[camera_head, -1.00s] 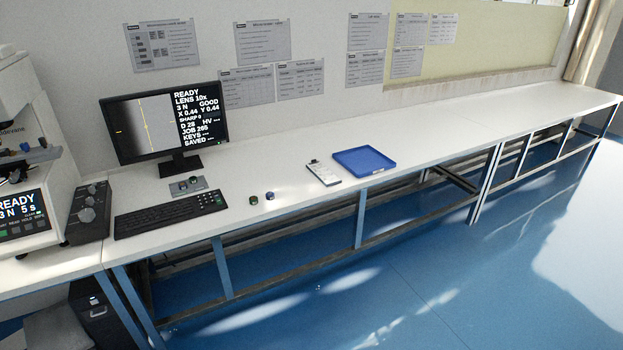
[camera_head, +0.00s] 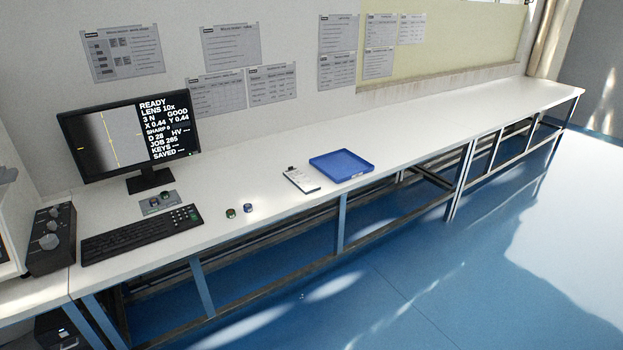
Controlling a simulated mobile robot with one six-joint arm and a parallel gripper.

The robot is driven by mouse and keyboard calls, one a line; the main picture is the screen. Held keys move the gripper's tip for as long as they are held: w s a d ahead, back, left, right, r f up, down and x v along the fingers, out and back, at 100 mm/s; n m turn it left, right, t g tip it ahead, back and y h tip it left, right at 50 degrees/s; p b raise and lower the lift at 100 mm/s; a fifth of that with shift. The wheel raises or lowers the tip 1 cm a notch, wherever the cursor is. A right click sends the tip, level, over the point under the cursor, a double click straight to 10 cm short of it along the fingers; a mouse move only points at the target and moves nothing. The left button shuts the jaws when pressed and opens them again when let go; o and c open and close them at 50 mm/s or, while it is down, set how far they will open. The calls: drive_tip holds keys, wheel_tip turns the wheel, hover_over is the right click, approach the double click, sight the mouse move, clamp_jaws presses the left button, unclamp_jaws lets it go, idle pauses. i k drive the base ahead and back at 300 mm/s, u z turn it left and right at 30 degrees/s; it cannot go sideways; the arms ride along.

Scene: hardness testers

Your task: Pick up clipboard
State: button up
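The clipboard (camera_head: 302,180) is small, with a white sheet and a dark clip at its far end. It lies flat on the white bench (camera_head: 420,134), near the front edge. It is just left of a blue tray (camera_head: 342,165), with little or no gap between them. Nothing covers the clipboard. My gripper is not in the picture.
A monitor (camera_head: 130,136), a keyboard (camera_head: 140,233), a knob box (camera_head: 50,240) and two small round pieces (camera_head: 240,211) stand left of the clipboard. The bench right of the tray is clear. Blue floor (camera_head: 400,290) lies open in front.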

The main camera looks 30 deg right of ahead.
sight(297, 177)
drive_tip(key=z, duration=0.1)
drive_tip(key=i, duration=0.85)
drive_tip(key=u, duration=0.3)
